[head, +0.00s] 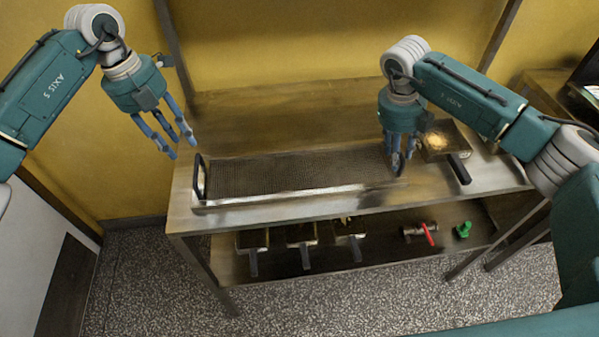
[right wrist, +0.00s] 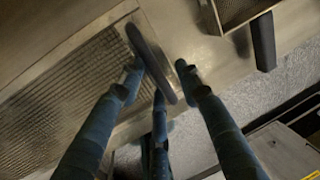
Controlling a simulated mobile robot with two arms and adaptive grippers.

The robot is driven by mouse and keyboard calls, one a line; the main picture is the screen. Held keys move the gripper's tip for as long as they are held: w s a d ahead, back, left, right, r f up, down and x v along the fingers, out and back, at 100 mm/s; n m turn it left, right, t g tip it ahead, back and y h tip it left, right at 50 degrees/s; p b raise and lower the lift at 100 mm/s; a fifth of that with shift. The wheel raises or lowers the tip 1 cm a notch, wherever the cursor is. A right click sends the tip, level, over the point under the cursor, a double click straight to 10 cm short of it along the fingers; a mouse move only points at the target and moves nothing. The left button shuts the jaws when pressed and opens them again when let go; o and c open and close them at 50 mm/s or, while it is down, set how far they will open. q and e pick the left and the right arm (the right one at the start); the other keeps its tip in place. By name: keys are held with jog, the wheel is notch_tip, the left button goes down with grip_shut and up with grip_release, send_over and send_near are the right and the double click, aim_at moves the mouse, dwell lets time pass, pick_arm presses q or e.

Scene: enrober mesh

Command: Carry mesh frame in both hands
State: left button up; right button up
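The mesh frame (head: 295,178), a long metal tray with a woven mesh floor, lies flat on the steel table. It has a dark upright loop handle at each end. My left gripper (head: 177,146) is open and empty, above and slightly left of the left handle (head: 200,177). My right gripper (head: 401,166) is down at the right end. In the right wrist view, the right handle (right wrist: 149,62) lies between its spread fingers (right wrist: 158,72). The left finger is close to the handle and a gap shows at the right finger; contact is unclear.
A small pan (head: 444,140) with yellowish contents stands right of the frame, its handle pointing forward. The lower shelf (head: 378,258) holds several dark pans, a red-handled valve (head: 421,232) and a green object (head: 463,230). Table posts rise behind. Speckled floor in front is clear.

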jog(key=shift+r, duration=0.1)
pick_arm(q)
jog(key=shift+a+r, duration=0.15)
jog(key=shift+r, duration=0.5)
jog(key=shift+a+r, duration=0.15)
jog(key=shift+r, duration=0.45)
pick_arm(e)
notch_tip(320, 180, up, 12)
jog(key=a, duration=0.2)
jog(key=shift+a+f, duration=0.2)
pick_arm(q)
jog(key=shift+r, duration=0.15)
pick_arm(e)
jog(key=shift+r, duration=0.1)
